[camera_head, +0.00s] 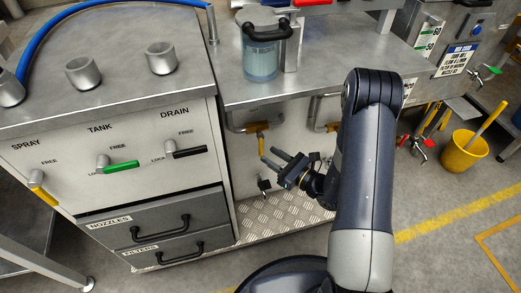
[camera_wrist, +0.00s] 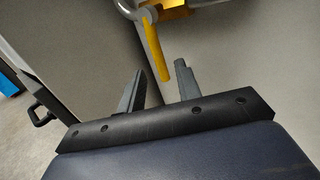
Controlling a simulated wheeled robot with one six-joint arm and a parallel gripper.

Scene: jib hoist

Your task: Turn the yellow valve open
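A yellow valve lever (camera_head: 261,144) hangs down from a grey pipe under the bench, right of the labelled cabinet. In the wrist view the yellow lever (camera_wrist: 155,47) slants down from its pipe joint, its lower end near the gap between my fingertips. My gripper (camera_head: 271,159) is open and empty, just below and right of the lever; its two separated fingers also show in the wrist view (camera_wrist: 160,75). I cannot tell whether a finger touches the lever. Another yellow lever (camera_head: 44,193) sits under the SPRAY label at the far left.
The cabinet holds green (camera_head: 121,166) and black (camera_head: 188,152) levers and drawers with protruding handles (camera_head: 160,229). A checker-plate shelf (camera_head: 280,213) lies below. A yellow bucket (camera_head: 462,152) stands right.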

